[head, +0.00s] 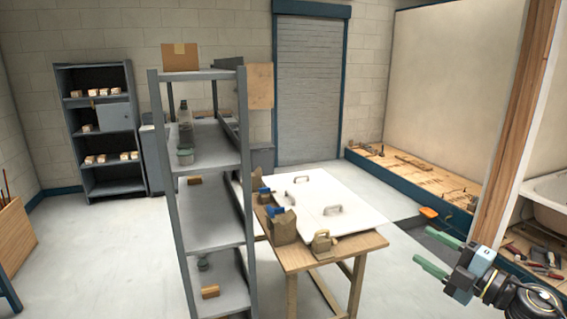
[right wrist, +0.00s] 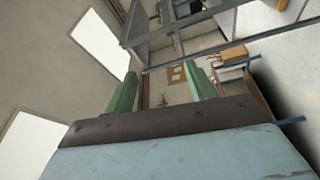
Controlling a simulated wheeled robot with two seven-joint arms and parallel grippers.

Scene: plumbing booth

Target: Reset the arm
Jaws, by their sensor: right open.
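My right gripper (head: 437,256) shows at the lower right of the head view, with two green fingers spread apart and nothing between them. Its fingers also show in the right wrist view (right wrist: 162,92), apart and empty. The gripper is in free air, to the right of the wooden table and clear of it. My left gripper is not in view.
A grey metal shelf unit (head: 213,215) stands in front, left of a wooden table (head: 300,258) with white panels (head: 325,190) on top. A wooden post (head: 515,130) and a bathtub (head: 547,205) are close on the right. Open floor (head: 390,285) lies between.

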